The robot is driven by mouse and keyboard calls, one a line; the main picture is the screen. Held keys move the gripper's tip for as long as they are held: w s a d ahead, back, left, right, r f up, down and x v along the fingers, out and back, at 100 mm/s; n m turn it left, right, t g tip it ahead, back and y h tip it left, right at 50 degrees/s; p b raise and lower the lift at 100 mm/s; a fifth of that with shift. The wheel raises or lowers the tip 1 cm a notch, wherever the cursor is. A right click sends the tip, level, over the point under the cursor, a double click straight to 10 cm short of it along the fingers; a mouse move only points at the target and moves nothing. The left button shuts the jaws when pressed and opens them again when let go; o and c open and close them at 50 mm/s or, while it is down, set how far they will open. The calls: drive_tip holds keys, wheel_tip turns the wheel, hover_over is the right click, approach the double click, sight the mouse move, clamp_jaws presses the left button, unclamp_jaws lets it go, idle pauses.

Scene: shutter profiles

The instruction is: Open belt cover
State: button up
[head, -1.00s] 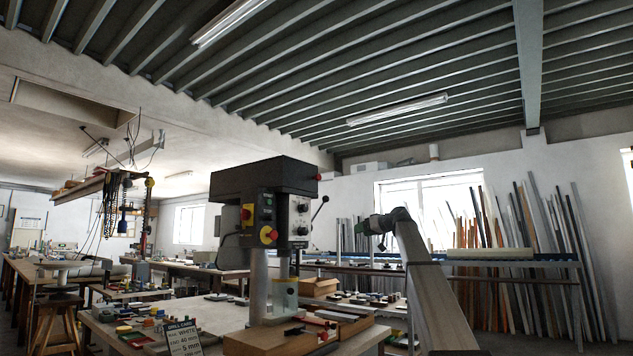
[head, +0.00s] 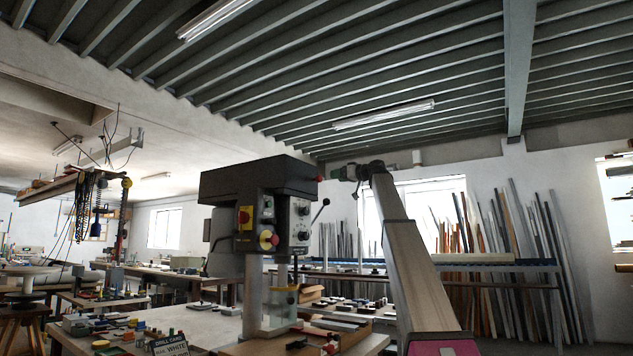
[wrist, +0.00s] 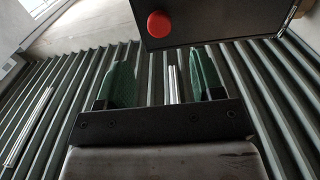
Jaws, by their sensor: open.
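The drill press stands on the bench, with its dark belt cover (head: 262,176) on top of the head. The cover looks shut. A red knob (head: 320,178) sticks out at the cover's right end. My gripper (head: 334,172) is just right of this knob, at about its height, and points toward it. In the wrist view the dark cover (wrist: 225,22) and round red knob (wrist: 158,23) lie beyond the green fingers of my gripper (wrist: 163,72). The fingers are apart with nothing between them. The knob is ahead of the fingertips, not touched.
A feed lever (head: 320,212) sticks out from the press on its right, below my gripper. Yellow-and-red switches (head: 268,240) sit on the press front. The bench (head: 215,322) holds small parts and a drill card (head: 168,342). Space above the cover is free up to the ceiling.

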sight(321, 178)
drive_tip(key=x, duration=1)
clamp_jaws()
